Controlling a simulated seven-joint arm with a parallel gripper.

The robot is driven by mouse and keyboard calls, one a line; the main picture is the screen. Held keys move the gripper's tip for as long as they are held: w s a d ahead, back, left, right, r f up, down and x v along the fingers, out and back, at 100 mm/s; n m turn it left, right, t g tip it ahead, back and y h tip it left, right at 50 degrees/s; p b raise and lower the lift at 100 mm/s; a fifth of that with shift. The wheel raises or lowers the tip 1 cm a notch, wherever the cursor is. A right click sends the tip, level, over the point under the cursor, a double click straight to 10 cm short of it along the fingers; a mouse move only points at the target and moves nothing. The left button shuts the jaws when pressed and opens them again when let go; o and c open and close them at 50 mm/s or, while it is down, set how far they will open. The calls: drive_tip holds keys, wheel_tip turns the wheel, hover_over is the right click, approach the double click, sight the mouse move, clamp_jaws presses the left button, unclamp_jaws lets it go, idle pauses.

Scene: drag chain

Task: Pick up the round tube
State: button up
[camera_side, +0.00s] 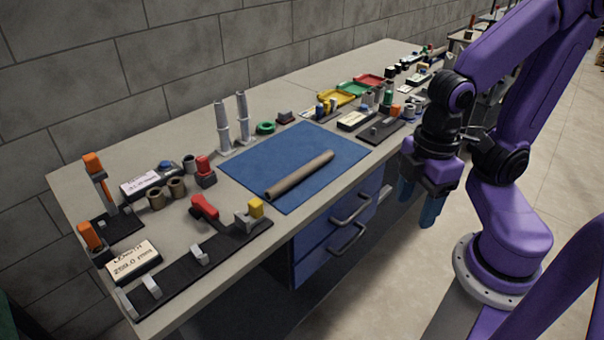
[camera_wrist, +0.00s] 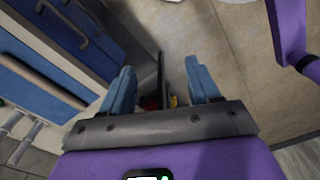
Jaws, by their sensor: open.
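The round tube (camera_side: 300,174) is a plain brown cylinder. It lies on the blue mat (camera_side: 245,160) on the bench, slanting from lower left to upper right. My gripper (camera_side: 419,212) hangs in front of the bench edge, right of the mat and apart from the tube. Its two blue fingers point down and are spread apart with nothing between them. In the wrist view my gripper (camera_wrist: 160,85) is open over the floor, and the tube (camera_wrist: 42,80) shows at the left on the mat.
Two grey upright posts (camera_side: 232,122) stand behind the mat. A black rail fixture (camera_side: 200,265) with red and yellow parts lies at front left. Coloured trays (camera_side: 340,97) and small parts fill the bench to the right. Blue drawers (camera_side: 340,228) with handles are below the bench edge.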

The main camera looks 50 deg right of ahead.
drive_tip(key=shift+w, duration=0.1)
drive_tip(key=r+n, duration=0.1)
drive_tip(key=n, duration=0.4)
hover_over(292, 175)
wheel_tip(292, 175, down, 17)
drive_tip(key=shift+a+r, duration=0.1)
drive_tip(key=shift+r, duration=0.05)
clamp_jaws()
